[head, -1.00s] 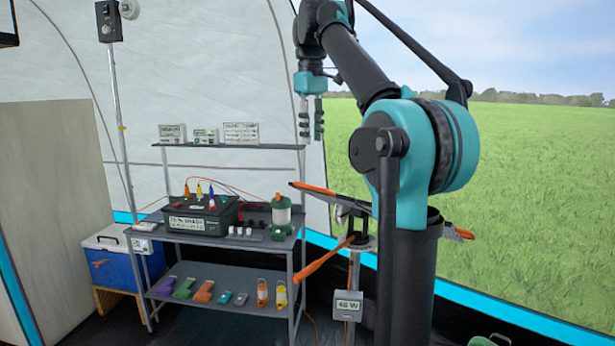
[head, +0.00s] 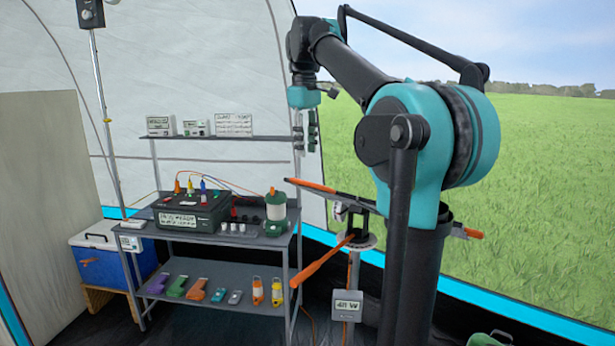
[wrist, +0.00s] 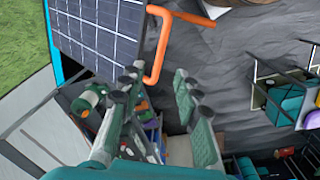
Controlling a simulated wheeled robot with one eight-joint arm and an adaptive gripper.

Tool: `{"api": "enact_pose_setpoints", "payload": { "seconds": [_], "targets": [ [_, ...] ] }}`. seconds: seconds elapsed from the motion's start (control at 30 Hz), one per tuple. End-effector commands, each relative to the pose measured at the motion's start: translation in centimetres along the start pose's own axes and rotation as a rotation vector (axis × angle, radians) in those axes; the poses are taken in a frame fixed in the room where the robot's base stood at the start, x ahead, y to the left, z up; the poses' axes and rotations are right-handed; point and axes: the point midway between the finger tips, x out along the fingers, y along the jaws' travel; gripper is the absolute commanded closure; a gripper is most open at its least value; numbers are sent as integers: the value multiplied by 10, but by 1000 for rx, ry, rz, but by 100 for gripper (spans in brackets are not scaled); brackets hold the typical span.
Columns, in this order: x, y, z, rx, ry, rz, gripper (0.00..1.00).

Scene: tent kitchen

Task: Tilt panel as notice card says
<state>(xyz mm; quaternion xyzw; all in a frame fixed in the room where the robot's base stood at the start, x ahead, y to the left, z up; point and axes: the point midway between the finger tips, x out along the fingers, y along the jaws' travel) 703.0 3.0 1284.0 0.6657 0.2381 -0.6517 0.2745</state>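The solar panel (head: 335,189) shows nearly edge-on in the head view, with orange ends, on a stand right of the shelving rack. An orange handle (head: 322,261) slopes down to the left from its mount. In the wrist view the dark gridded panel (wrist: 105,35) fills the top left, with the bent orange handle (wrist: 158,52) beside it. My gripper (head: 305,147) hangs fingers-down above the panel's left end, apart from it. In the wrist view my gripper (wrist: 158,98) is open and empty.
A meter box (head: 347,305) hangs on the stand's post; its reading is unclear. The rack holds a black battery box (head: 190,212) with cables, a green lantern (head: 276,208) and several coloured tools below. A blue cooler (head: 100,259) stands at left. Open grass lies right.

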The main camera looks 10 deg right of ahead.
Motion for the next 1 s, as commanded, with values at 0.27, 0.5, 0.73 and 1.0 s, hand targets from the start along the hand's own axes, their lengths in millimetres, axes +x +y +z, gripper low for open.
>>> {"api": "enact_pose_setpoints", "payload": {
  "seconds": [0.27,0.5,0.73,1.0],
  "targets": [
    [54,0,0,0,0,0,68],
    [83,0,0,1,0,0,68],
    [90,0,0,1,0,0,68],
    [90,0,0,1,0,0,79]
  ]
}}
